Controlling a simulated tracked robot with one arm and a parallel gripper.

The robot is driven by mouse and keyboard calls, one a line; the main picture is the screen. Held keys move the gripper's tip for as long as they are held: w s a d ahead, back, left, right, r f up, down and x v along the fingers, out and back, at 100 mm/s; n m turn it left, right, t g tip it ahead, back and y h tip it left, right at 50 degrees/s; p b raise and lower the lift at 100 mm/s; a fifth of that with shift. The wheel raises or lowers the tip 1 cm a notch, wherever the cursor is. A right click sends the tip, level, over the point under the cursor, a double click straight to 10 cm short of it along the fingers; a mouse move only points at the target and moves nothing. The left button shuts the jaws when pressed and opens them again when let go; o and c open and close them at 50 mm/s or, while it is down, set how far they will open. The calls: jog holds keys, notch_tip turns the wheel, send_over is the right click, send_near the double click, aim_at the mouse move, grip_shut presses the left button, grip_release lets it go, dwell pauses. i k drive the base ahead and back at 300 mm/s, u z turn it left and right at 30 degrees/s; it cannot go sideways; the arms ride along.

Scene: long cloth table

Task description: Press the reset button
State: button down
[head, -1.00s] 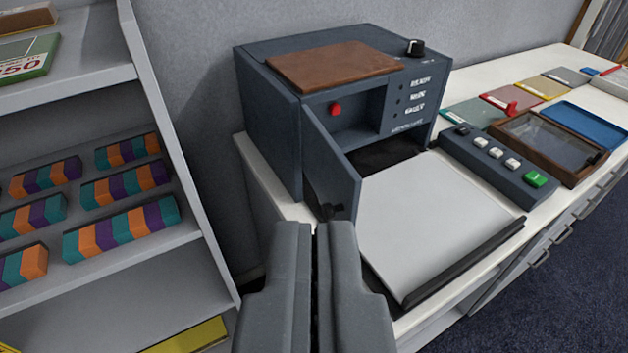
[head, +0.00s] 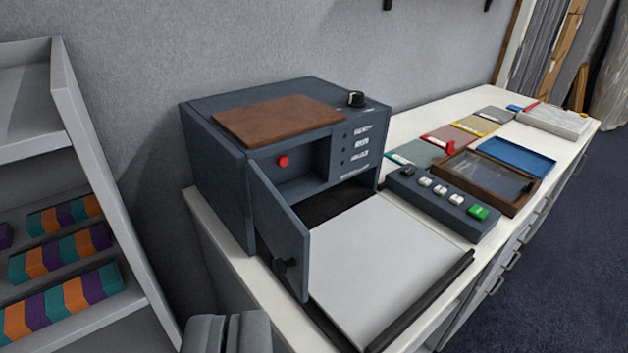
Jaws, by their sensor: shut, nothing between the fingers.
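A red round button (head: 283,161) sits inside the open recess in the front of a dark blue-grey machine (head: 220,190). The machine's small door (head: 279,235) hangs open toward me, to the left of a pale flat tray (head: 375,260). My gripper (head: 228,325) shows only in part at the bottom edge, below and left of the door. Its fingers are shut, empty and apart from the machine. No label beside the red button can be read.
A control box (head: 440,204) with several white keys, a dark key and a green button (head: 478,212) stands right of the tray. A wood-framed case (head: 487,180) and a blue tray (head: 517,156) lie beyond. A shelf with striped boxes (head: 70,295) stands at left.

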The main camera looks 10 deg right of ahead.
aim_at(283, 160)
jog(key=u, duration=0.1)
jog(key=i, duration=0.85)
jog(key=z, duration=0.3)
